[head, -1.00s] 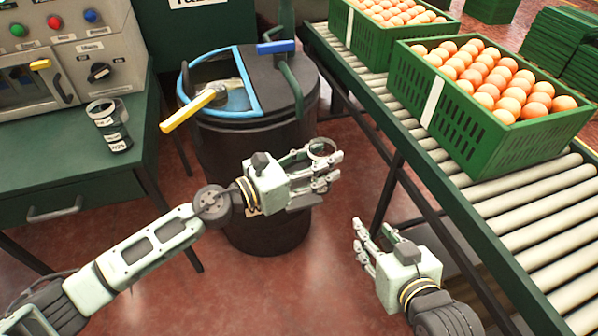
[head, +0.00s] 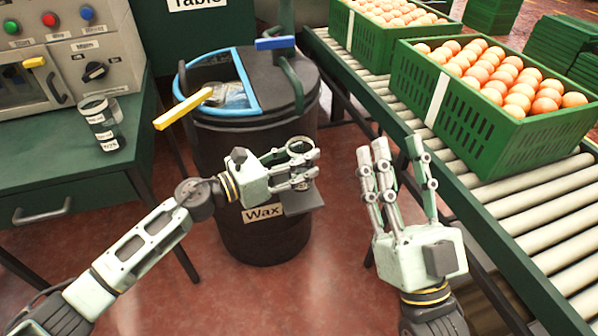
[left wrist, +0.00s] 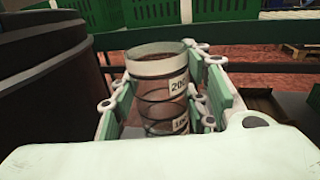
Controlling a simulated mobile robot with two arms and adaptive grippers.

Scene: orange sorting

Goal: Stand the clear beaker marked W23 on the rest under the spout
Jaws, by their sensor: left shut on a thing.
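My left gripper (head: 290,163) is shut around a clear beaker (head: 301,145), whose round rim shows above the fingers. In the left wrist view the beaker (left wrist: 158,88) stands nearly upright between the fingers, with dark bands and white labels; I cannot read a W23 mark. A flat grey plate (head: 306,201) juts from the front of the black barrel labelled Wax (head: 262,232), just below the held beaker. I cannot tell whether they touch. The spout is not clearly visible. My right gripper (head: 392,165) is open and empty, fingers pointing up.
Other labelled glassware (head: 101,124) stands on the green table (head: 60,160) at left.

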